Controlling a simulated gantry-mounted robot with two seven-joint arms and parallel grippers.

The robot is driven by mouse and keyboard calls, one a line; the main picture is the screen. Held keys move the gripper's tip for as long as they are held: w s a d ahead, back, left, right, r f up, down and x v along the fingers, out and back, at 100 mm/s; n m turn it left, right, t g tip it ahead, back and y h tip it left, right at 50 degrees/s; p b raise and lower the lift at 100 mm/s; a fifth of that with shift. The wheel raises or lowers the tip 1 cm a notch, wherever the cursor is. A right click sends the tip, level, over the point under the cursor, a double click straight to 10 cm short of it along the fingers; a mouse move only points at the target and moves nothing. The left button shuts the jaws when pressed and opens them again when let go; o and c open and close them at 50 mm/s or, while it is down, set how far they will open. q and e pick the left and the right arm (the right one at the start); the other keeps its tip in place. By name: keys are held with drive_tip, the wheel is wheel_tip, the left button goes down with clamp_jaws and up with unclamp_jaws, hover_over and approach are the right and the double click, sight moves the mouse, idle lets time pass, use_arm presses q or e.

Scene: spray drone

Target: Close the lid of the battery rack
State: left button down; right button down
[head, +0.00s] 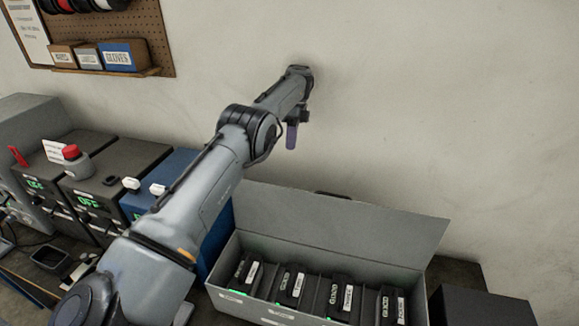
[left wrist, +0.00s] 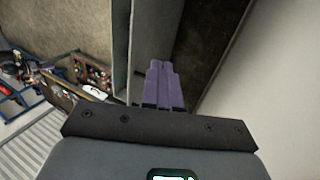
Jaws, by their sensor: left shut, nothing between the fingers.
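The battery rack (head: 222,296) is a grey box on the bench at the lower middle of the head view. Its grey lid (head: 350,230) stands open, tilted back towards the wall. Several black batteries (head: 292,284) with white labels sit in the rack's slots. My left gripper (head: 291,136) is above the lid, near the wall, its purple fingers pointing down. The fingers also show in the left wrist view (left wrist: 162,82), shut and empty. A grey upright panel left of them there looks like the lid, apart from the fingers. My right gripper is not in view.
A dark box (head: 475,306) stands at right. A pegboard (head: 150,35) hangs upper left.

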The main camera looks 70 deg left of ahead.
use_arm(q)
drive_tip(key=s+d+f+p, duration=0.4)
drive_tip(key=d+f, duration=0.2)
drive_tip(key=f, duration=0.2)
drive_tip(key=shift+s+d+f, duration=0.15)
drive_tip(key=shift+d+f, duration=0.05)
drive_tip(key=shift+f, duration=0.2)
idle(0.3)
idle(0.3)
drive_tip(key=shift+r+p, duration=0.1)
drive_tip(key=shift+p, duration=0.2)
